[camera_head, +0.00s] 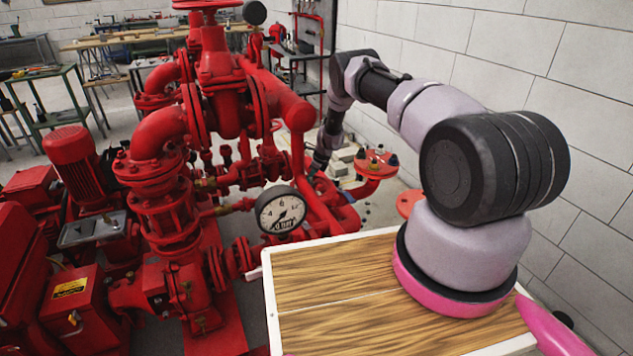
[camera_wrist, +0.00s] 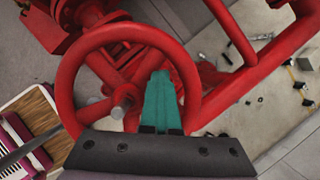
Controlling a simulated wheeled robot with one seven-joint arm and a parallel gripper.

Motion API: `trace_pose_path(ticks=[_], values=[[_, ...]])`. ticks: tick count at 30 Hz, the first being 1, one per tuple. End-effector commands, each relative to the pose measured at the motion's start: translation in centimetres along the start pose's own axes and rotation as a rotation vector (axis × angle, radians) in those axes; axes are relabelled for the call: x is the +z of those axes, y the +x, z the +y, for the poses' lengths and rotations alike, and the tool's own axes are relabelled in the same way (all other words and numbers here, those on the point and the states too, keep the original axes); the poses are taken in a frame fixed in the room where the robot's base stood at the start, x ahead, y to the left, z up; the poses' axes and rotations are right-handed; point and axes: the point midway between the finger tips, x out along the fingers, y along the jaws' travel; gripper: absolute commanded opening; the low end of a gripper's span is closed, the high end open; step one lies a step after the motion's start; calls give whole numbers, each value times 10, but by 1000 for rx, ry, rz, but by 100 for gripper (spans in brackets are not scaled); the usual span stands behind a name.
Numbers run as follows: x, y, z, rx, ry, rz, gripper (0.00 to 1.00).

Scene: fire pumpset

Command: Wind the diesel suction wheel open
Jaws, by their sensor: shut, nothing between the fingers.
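In the wrist view a red handwheel (camera_wrist: 189,70) with a round rim, spokes and a grey hub stem fills the left and middle. My gripper (camera_wrist: 160,76) is shut and empty. Its teal fingers overlap the right part of the wheel's opening, right of the hub. I cannot tell whether the fingertips pass through the wheel or stop in front of it. The black gripper body covers the wheel's lower edge.
A pressure gauge (camera_head: 281,211) and thick red pipes (camera_head: 285,103) stand left of my arm. A white block wall (camera_head: 560,60) bounds the right. Several small items lie on the floor (camera_wrist: 255,108).

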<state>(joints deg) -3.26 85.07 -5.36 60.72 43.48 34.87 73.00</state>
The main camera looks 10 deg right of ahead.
Motion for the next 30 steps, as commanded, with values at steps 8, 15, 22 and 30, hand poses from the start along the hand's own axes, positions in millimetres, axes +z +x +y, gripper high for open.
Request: trace_pose_path(ticks=[8,15,22,30], values=[[18,6,29,5,1,-4,0],[15,6,56,8,2,-2,0],[-2,0,76,8,5,-1,0],[-29,-11,84,7,7,1,0]])
